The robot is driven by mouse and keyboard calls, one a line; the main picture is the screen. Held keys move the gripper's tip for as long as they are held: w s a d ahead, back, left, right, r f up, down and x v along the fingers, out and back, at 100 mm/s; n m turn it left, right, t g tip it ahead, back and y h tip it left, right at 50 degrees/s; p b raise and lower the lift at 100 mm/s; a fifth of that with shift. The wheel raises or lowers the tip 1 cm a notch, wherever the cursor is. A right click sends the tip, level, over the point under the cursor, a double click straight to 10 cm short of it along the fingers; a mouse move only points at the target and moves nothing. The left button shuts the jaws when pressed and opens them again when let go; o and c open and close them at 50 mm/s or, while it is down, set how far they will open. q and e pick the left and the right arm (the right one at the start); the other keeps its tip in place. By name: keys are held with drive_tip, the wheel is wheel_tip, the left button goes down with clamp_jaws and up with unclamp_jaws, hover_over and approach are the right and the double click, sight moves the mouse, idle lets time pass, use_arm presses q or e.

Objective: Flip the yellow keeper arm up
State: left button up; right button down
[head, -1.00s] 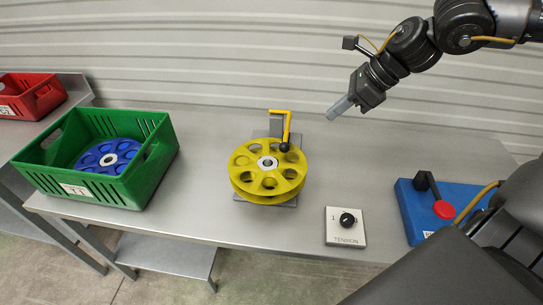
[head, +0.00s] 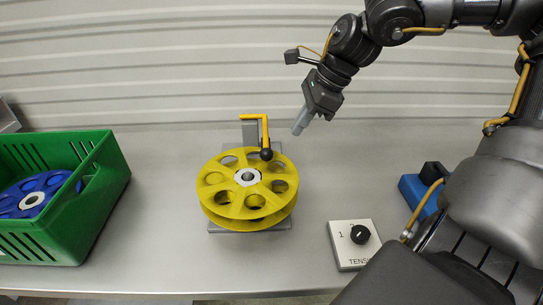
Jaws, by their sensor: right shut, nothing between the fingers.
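The yellow keeper arm (head: 265,131) is a bent bar on a grey post (head: 249,133) behind the yellow reel. It runs to the right from the post's top, then down, ending in a black ball knob (head: 266,154) at the reel's back edge. The yellow reel (head: 232,197) sits on a grey base plate (head: 283,224) on the table. My right gripper (head: 298,130) is shut and empty, above the table to the right of the keeper arm, apart from it, with its fingers pointing down and left. My left gripper is not in view.
A green crate (head: 100,190) with a blue reel (head: 38,190) inside stands at the left. The metal table (head: 160,235) is clear between crate and reel.

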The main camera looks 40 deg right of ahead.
sight(273, 164)
drive_tip(key=x, duration=1)
drive_tip(key=shift+r, duration=0.1)
